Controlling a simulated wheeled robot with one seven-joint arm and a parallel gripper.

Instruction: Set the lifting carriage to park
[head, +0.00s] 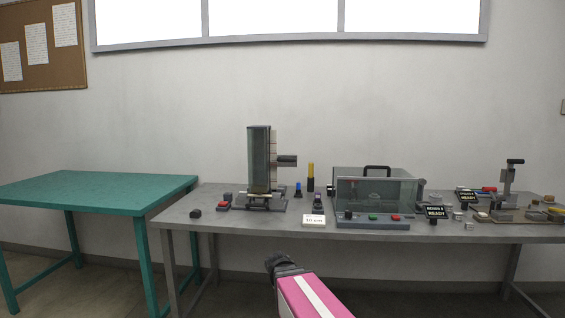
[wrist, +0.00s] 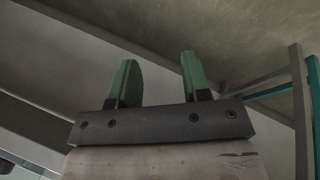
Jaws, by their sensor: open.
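A tall dark column device (head: 259,160) stands on the left part of the grey table. A dark arm (head: 287,160) juts out to the right from its upright scale, partway up; this looks like the lifting carriage. A dark base with small parts lies under the column, and a red button (head: 224,205) sits at its left. Any park mark is too small to make out. My gripper, with green fingers (wrist: 155,82), is open and empty in the wrist view, below a table. In the head view my pink arm is low in front of the table, and the fingers cannot be made out.
The grey table (head: 190,210) holds a clear-fronted case (head: 375,195) with buttons, a yellow-topped post (head: 311,177), a white card (head: 313,220), black READY signs (head: 436,212) and a small press-like device (head: 509,180). A bare green table (head: 90,187) stands at left.

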